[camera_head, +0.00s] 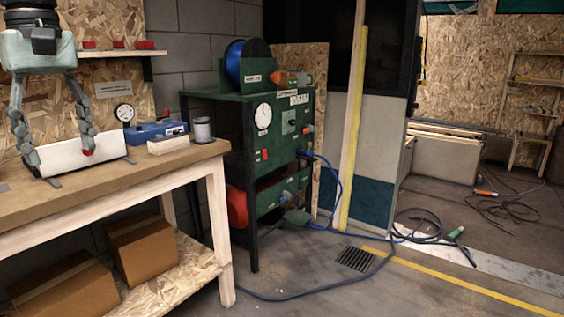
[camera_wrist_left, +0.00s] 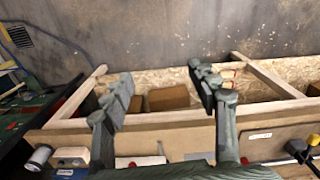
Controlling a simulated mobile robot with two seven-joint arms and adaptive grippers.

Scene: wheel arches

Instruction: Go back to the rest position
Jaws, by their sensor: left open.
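My left gripper (camera_head: 59,153) hangs at the far left of the head view, fingers pointing down and spread apart. A white box-like object (camera_head: 110,148) stands on the workbench (camera_head: 180,165), and the fingers overlap it in the picture; I cannot tell whether they touch it. A small red part shows by the right fingertip. In the left wrist view the two fingers (camera_wrist_left: 161,75) are wide apart with nothing between them; the bench edge and lower shelf lie beyond. My right gripper is in neither view.
A blue device (camera_head: 150,132), a small white box (camera_head: 168,145) and a spool (camera_head: 202,130) stand on the bench to the right. Cardboard boxes (camera_head: 145,250) sit on the shelf below. A green machine (camera_head: 285,135) stands beyond.

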